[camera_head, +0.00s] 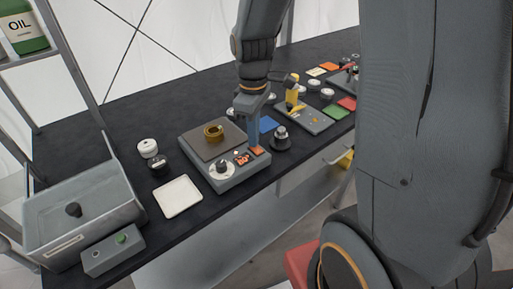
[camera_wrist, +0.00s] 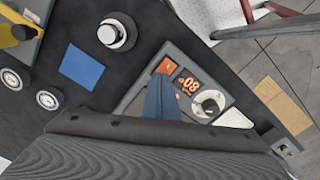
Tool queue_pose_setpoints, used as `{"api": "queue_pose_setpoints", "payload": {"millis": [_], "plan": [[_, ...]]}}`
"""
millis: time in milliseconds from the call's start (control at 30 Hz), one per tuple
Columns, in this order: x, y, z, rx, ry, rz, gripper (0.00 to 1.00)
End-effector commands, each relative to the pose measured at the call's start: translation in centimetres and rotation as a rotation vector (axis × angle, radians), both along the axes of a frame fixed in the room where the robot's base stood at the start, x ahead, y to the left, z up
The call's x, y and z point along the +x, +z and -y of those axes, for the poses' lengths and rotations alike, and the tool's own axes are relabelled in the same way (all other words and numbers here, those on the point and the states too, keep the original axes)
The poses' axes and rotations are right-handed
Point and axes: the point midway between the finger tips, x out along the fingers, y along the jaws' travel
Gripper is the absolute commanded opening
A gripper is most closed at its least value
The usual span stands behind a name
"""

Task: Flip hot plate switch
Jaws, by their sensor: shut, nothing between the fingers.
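The hot plate (camera_head: 188,143) is a grey box with a flat square top, standing near the table's front edge. A brass ring-like piece (camera_head: 213,130) sits on its top. Its sloped front panel has a white dial with a dark knob (camera_head: 222,168), a lit orange number display (camera_head: 243,158) and an orange switch (camera_head: 257,151) at the right end. The wrist view shows the switch (camera_wrist: 167,66), display (camera_wrist: 188,84) and dial (camera_wrist: 208,104). My gripper (camera_head: 252,142) points down, its blue fingers shut and empty, with tips right by the switch. I cannot tell if they touch it.
A dark round device (camera_head: 281,138) stands just right of the hot plate, near a blue square (camera_head: 267,124). A white tray (camera_head: 178,196) and small jars (camera_head: 148,148) lie to the left. A water bath (camera_head: 85,210) fills the table's left end.

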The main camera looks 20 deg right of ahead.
Motion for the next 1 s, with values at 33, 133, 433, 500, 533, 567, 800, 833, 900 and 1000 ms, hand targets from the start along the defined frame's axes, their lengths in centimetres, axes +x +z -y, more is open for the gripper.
{"api": "queue_pose_setpoints", "payload": {"millis": [33,133,433,500,533,567,800,833,900,1000], "plan": [[0.0,-0.1,0.0,0.0,0.0,0.0,0.0],[0.0,-0.2,0.0,0.0,0.0,0.0,0.0],[0.0,-0.6,0.0,0.0,0.0,0.0,0.0],[0.0,-0.6,0.0,0.0,0.0,0.0,0.0],[0.0,-0.6,0.0,0.0,0.0,0.0,0.0],[0.0,-0.6,0.0,0.0,0.0,0.0,0.0],[-0.1,0.8,0.0,0.0,0.0,0.0,0.0],[-0.1,1.1,0.0,0.0,0.0,0.0,0.0],[0.0,1.6,0.0,0.0,0.0,0.0,0.0],[0.0,2.3,0.0,-0.001,0.0,0.001,0.0]]}}
